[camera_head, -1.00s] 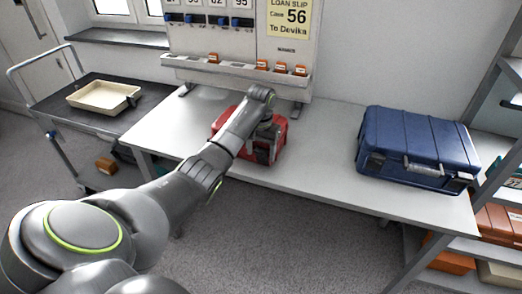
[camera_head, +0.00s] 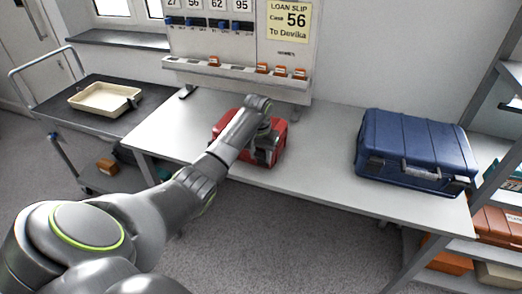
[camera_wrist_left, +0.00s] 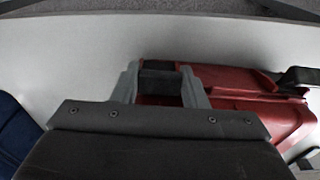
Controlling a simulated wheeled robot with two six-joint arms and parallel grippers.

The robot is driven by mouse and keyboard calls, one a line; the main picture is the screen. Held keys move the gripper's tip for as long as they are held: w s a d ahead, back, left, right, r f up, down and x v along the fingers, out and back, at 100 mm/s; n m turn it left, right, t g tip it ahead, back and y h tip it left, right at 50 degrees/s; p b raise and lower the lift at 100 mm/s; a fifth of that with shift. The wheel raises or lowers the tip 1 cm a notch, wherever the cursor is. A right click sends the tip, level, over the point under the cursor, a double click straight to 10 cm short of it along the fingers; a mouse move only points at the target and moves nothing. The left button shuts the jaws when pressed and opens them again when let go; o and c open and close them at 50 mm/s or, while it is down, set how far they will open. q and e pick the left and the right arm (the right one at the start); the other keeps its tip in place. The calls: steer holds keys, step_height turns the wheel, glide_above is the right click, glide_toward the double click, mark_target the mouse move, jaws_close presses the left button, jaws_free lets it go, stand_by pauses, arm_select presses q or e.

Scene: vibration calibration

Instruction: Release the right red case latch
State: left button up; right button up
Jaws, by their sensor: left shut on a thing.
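The red case (camera_head: 281,132) sits on the grey-white table, partly hidden behind my left arm. It also shows in the left wrist view (camera_wrist_left: 235,80), lying to the right of the fingers. My left gripper (camera_head: 266,156) is at the front right part of the case. In the left wrist view, its two grey fingers (camera_wrist_left: 161,88) are either side of a black piece, which looks like the right latch (camera_wrist_left: 160,68), and are shut on it. Another black fitting (camera_wrist_left: 297,77) shows farther along the case. My right gripper is not in view.
A blue case (camera_head: 412,148) stands on the table (camera_head: 318,165) to the right, with clear tabletop between. A board with numbered slots and a loan slip (camera_head: 289,20) stands behind. A trolley with a cream tray (camera_head: 104,98) is at left; shelves are at right.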

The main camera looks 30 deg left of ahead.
arm_select(q)
steer(key=t+p, duration=0.2)
steer(key=p, duration=0.1)
steer(key=shift+s+r, duration=0.15)
steer(key=shift+s, duration=0.25)
steer(key=shift+s+f+t+y+p, duration=0.1)
steer(key=shift+f+t+y+p, duration=0.1)
steer(key=shift+t+p, duration=0.25)
steer(key=shift+s+f+t+y+p, duration=0.1)
steer(key=shift+t+y+p, duration=0.1)
steer(key=shift+t, duration=0.45)
steer(key=shift+s+d+f+t, duration=0.1)
steer(key=shift+t, duration=0.4)
steer(key=shift+s+f+t, duration=0.1)
steer(key=shift+f+t, duration=0.15)
steer(key=shift+t, duration=0.45)
steer(key=shift+s+f+t+y+b, duration=0.1)
steer(key=shift+f+t+y+b, duration=0.15)
steer(key=shift+t, duration=0.35)
steer(key=shift+s+f+t+y+b, duration=0.15)
steer(key=shift+t+b, duration=0.2)
steer(key=shift+t, duration=0.25)
steer(key=shift+w+r+t, duration=0.1)
steer(key=shift+t, duration=0.2)
steer(key=o, duration=1)
